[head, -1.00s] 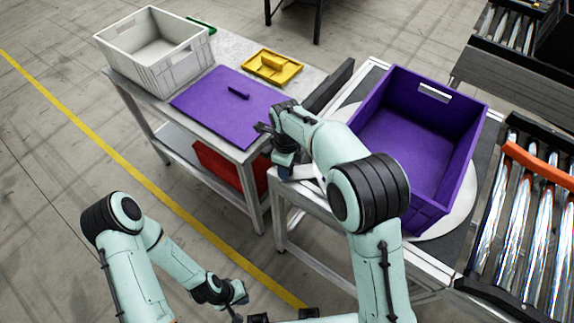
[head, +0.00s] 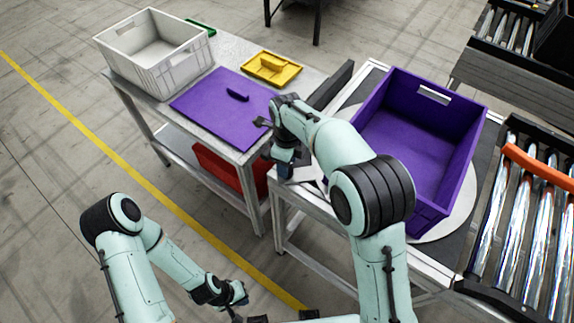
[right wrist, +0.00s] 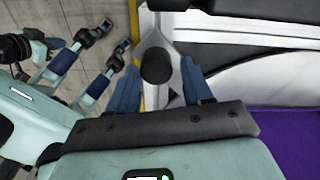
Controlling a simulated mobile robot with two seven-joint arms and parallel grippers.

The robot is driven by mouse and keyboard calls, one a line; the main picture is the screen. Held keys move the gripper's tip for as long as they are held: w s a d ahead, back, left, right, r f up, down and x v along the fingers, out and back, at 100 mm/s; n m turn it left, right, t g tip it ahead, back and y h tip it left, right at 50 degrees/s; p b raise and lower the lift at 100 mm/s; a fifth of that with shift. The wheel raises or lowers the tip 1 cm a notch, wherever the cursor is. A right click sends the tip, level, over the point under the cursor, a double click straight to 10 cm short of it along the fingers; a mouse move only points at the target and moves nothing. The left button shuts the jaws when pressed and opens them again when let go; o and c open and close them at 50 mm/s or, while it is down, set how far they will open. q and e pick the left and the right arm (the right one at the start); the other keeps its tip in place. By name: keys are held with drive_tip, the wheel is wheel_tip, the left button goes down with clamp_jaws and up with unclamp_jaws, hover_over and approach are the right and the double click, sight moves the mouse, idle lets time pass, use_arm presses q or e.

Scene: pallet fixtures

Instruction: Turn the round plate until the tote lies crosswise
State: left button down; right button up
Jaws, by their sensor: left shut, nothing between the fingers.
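The purple tote (head: 415,150) stands empty on the pale round plate (head: 463,205). Its long sides run from near to far, slightly tilted. The plate's rim shows left and right of the tote; my right arm hides part of it. My right gripper (head: 284,168) points down at the plate's near-left side. In the right wrist view its blue fingers (right wrist: 158,92) are open on either side of a black knob (right wrist: 157,66) on a pale arm; gaps show, so I cannot tell any contact. My left gripper (head: 238,297) is shut and empty, low over the floor.
A side table holds a grey crate (head: 155,62), a purple lid (head: 215,115) and a yellow tray (head: 272,67); a red bin (head: 222,172) sits below. A roller conveyor (head: 535,235) with an orange bar (head: 540,165) stands close right of the plate.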

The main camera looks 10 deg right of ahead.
use_arm(q)
drive_tip(key=shift+w+r+p, duration=0.65)
drive_tip(key=shift+w+r, duration=0.2)
drive_tip(key=shift+r, duration=0.1)
use_arm(e)
wheel_tip(320, 180, up, 11)
